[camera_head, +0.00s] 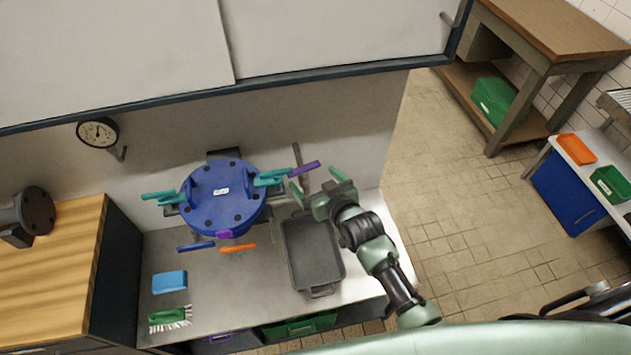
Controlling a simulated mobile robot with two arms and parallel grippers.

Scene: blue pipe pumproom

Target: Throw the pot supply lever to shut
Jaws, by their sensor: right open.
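A blue round pipe fitting (222,215) with dark bolts stands against the wall above the grey worktop. Several coloured levers stick out around it: a teal lever (160,196) at left, a teal lever (271,179) at right, a purple lever (306,168) further right, a blue lever (195,247) and an orange lever (238,247) at the front. I cannot tell which is the pot supply lever; the small white label (221,191) is unreadable. My right gripper (317,184) is open and empty, just right of the purple lever, seemingly apart from it. My left gripper is out of view.
A dark grey tray (289,262) lies on the worktop below my right gripper. A blue sponge (170,282) and a green brush (170,319) lie at left. A pressure gauge (97,133) is on the wall. A pale cabinet (330,35) overhangs the fitting.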

